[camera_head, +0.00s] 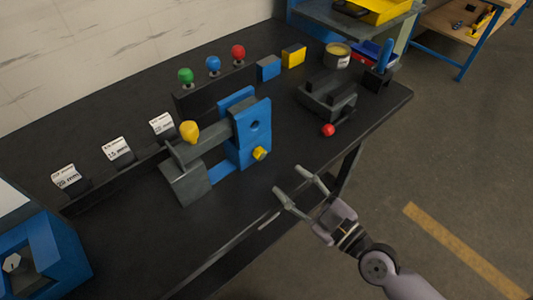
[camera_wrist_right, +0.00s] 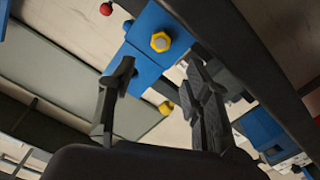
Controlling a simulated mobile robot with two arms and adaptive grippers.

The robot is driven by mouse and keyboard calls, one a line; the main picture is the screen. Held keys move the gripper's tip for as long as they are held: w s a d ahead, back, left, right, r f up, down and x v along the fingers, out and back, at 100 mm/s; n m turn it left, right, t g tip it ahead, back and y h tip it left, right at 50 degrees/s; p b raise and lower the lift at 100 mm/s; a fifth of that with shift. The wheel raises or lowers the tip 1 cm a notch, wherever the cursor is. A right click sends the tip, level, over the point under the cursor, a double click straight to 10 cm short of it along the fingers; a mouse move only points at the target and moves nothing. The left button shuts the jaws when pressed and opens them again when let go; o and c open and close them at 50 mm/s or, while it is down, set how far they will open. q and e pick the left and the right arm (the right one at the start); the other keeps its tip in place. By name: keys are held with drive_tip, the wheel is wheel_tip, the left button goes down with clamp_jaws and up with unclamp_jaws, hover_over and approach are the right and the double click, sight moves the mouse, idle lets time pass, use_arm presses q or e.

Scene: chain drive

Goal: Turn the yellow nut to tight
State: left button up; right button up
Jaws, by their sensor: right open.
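The yellow nut (camera_head: 260,153) sits on the lower front face of the blue upright block (camera_head: 254,120), which stands on the dark bench. The nut also shows in the right wrist view (camera_wrist_right: 160,42), as a hex shape with a pale round centre on the blue face. My right gripper (camera_head: 287,180) is open and empty near the bench's front edge, apart from the nut and nearer the camera. In the right wrist view its fingers (camera_wrist_right: 160,68) are spread, with the nut showing beyond the gap. My left gripper is not in view.
A yellow knob (camera_head: 189,131) stands on the grey bar left of the blue block. A dark vise-like block (camera_head: 328,94) and a red ball (camera_head: 328,130) lie to the right. Green, blue and red knobs stand behind. Labelled cards stand at the left.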

sight(262, 155)
drive_tip(key=p+x, duration=0.2)
drive_tip(key=x, duration=0.6)
drive_tip(key=shift+r, duration=0.1)
drive_tip(key=shift+w+a, duration=0.45)
drive_tip(key=shift+w, duration=0.1)
drive_tip(key=shift+c, duration=0.2)
clamp_jaws()
